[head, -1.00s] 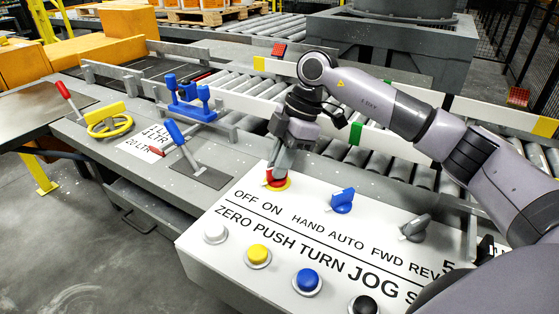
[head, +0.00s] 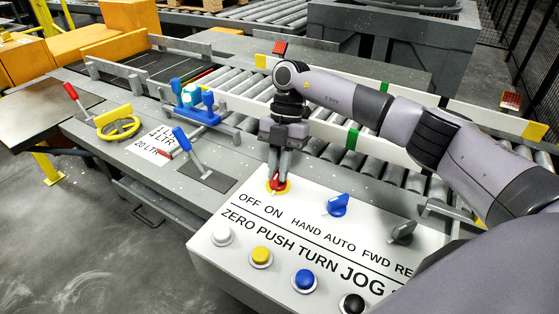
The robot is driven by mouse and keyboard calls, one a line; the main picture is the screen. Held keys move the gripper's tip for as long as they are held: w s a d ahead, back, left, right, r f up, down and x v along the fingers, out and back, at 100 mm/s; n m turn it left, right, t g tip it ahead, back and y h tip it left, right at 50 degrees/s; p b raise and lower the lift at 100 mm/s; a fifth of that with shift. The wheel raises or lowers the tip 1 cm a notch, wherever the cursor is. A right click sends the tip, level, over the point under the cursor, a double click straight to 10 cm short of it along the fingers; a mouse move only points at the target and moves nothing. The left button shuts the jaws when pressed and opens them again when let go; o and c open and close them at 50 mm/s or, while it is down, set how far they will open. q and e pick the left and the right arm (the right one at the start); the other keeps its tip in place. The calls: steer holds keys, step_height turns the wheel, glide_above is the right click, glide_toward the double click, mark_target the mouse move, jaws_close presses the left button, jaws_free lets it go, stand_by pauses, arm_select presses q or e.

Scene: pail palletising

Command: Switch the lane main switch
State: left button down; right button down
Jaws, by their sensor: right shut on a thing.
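The lane main switch, a red rotary knob (head: 275,185) on a round yellow plate, sits at the back left of the white control panel (head: 237,262), by the OFF ON label. My right gripper (head: 279,175) points down over it, shut on the red knob. The fingers hide part of the knob, so I cannot tell its exact setting. My left gripper is not in view.
A blue fixture (head: 196,110) stands by the roller lane.

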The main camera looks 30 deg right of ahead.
steer(key=n, duration=0.2)
steer(key=n+g+h, duration=0.1)
steer(key=n, duration=0.2)
steer(key=shift+w+a+h, duration=0.1)
steer(key=shift+h, duration=0.2)
stand_by(0.4)
steer(key=c, duration=1.1)
jaws_free()
steer(key=shift+c, duration=0.2)
steer(key=shift+r, duration=0.15)
steer(key=v, duration=0.7)
